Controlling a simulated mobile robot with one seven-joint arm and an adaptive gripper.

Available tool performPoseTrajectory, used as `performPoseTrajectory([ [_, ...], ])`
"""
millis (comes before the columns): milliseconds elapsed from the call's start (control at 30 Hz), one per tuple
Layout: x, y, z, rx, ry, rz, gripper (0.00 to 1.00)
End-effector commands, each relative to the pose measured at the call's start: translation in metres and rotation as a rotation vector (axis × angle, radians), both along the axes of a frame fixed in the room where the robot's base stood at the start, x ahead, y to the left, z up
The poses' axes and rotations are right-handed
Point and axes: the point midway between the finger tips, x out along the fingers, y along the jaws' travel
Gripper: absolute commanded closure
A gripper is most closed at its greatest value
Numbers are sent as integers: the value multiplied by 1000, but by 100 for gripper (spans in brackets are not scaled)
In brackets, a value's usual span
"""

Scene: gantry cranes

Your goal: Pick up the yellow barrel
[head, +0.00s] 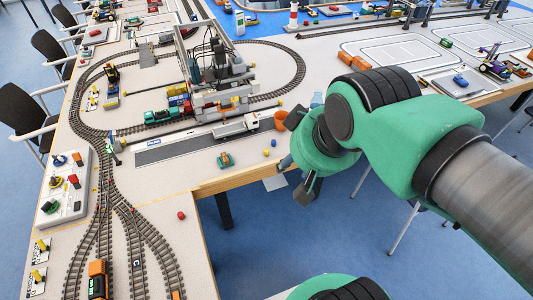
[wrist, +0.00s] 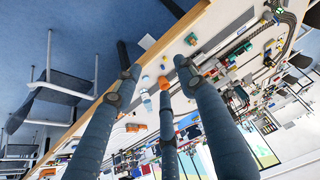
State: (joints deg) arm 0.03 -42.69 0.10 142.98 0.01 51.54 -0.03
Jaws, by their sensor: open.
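A small yellow barrel (head: 267,152) stands near the front edge of the table in the head view, beside a small blue piece (head: 273,142).
An orange cup (head: 281,120) stands behind the barrel; a light blue bottle (head: 316,100) is near my arm. The table edge (head: 230,182) is close in front.

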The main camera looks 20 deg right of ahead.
Motion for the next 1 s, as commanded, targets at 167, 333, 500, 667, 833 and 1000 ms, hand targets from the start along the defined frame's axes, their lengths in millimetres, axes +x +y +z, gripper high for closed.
performPoseTrajectory([
  [167,14,-1,4,-2,17,-1,60],
  [333,44,-4,10,-5,46,-1,60],
  [500,84,-9,12,-8,83,-3,60],
  [667,123,-14,9,-12,119,-4,60],
  [833,166,-21,0,-14,158,-4,60],
  [1000,208,-28,-15,-16,195,-5,60],
])
